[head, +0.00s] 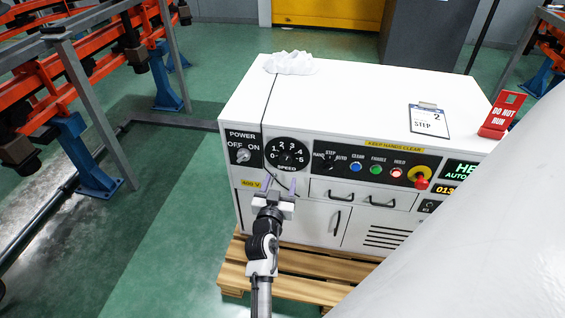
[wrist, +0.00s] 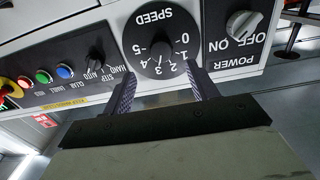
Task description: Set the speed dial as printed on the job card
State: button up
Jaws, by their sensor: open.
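The speed dial (head: 288,155) is a round black dial marked 0 to 5 on the white cabinet's front, beside the power switch. In the wrist view the dial (wrist: 157,40) appears upside down, with a dark centre knob. I cannot read its setting surely. The job card (head: 428,121) lies on the cabinet top under a clip and reads "2" and "STEP". My gripper (head: 274,188) is open and empty, just in front of and below the dial. In the wrist view its fingers (wrist: 161,72) point toward the dial, spread to either side, apparently not touching it.
The power switch (head: 242,155) is left of the dial. The mode selector (head: 329,163), several coloured buttons and a red stop button (head: 422,183) are right of it. A red "DO NOT RUN" sign (head: 502,114) and a white crumpled cloth (head: 290,62) are on top.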

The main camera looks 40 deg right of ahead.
aim_at(286, 161)
jog(key=p+x, duration=0.1)
jog(key=x, duration=0.7)
jog(key=shift+w, duration=0.15)
jog(key=c, duration=1)
jog(key=shift+n, duration=0.3)
jog(key=n, duration=0.3)
jog(key=shift+p, duration=0.4)
jog(key=shift+n+p, duration=0.45)
jog(key=shift+n, duration=1.65)
